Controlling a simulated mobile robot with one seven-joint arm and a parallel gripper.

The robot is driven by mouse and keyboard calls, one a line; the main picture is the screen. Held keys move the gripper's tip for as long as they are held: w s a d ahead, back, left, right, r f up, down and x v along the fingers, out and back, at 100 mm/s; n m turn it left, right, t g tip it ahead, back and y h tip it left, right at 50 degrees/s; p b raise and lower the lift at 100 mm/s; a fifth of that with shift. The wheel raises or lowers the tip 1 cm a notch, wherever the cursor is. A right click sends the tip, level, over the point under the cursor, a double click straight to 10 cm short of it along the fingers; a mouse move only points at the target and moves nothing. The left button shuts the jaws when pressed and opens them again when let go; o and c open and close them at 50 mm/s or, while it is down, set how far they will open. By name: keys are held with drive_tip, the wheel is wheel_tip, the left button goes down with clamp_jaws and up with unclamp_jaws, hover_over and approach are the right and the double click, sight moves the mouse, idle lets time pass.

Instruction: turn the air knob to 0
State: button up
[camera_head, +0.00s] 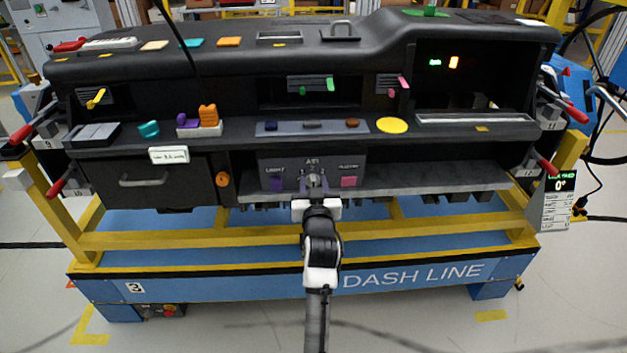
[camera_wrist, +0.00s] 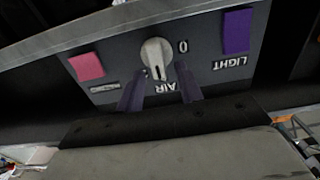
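The air knob (camera_wrist: 157,56) is a round, light grey dial on the dark control panel (camera_head: 290,166) at the dashboard's lower middle. In the wrist view, which is upside down, a dark mark on the knob points towards the AIR label (camera_wrist: 172,87). A white 0 (camera_wrist: 183,46) is printed beside the knob. In the head view the knob (camera_head: 314,179) is small and partly hidden by my gripper (camera_head: 314,188). My gripper (camera_wrist: 160,76) is open, its two dark fingers apart on either side of the knob's near edge. I cannot tell whether they touch it.
A purple LIGHT button (camera_wrist: 237,31) and a pink button (camera_wrist: 86,66) flank the knob. A grey ledge (camera_head: 420,180) runs below the panel. A shelf above holds a yellow disc (camera_head: 392,125).

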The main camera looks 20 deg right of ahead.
drive_tip(key=shift+w+d, duration=0.1)
drive_tip(key=shift+w, duration=0.2)
clamp_jaws()
